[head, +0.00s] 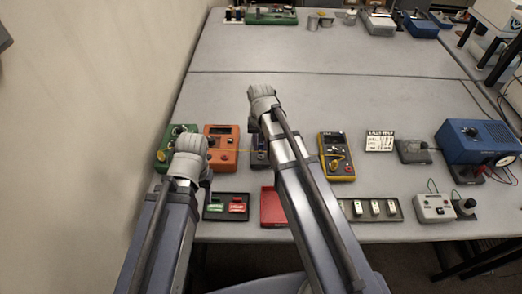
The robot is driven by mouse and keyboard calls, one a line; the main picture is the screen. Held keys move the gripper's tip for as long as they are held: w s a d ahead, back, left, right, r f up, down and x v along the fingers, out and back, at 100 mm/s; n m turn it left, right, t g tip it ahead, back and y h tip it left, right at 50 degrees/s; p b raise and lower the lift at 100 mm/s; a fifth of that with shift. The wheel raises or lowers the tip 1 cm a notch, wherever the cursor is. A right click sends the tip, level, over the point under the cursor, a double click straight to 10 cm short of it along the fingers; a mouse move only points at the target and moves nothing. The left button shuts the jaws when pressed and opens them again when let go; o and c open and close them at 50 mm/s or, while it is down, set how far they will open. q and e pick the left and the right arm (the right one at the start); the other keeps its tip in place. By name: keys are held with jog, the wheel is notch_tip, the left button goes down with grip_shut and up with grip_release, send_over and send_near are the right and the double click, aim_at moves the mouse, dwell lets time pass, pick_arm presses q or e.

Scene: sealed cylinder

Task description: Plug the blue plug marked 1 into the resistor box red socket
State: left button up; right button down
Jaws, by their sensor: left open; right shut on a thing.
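My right gripper (262,92) is raised over the table, beyond the front row of instruments. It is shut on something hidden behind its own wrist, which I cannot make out. My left gripper (190,143) is open, close over the green box (163,152) and beside the orange box (221,158). A dark purple box (258,158) is partly covered by my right arm. The blue plug marked 1 and a red socket are too small or hidden to pick out. I cannot tell which box is the resistor box.
A black tray (227,217) with green and red pieces and a red tray (271,219) lie at the front edge. A yellow multimeter (336,165), a white card (379,141) and a blue box (474,144) stand to the right. The table's middle (350,105) is clear.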

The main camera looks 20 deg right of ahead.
aim_at(261, 144)
pick_arm(q)
jog(key=shift+r+p, duration=1.55)
jog(key=shift+r, duration=0.15)
pick_arm(e)
jog(key=shift+r, duration=1.7)
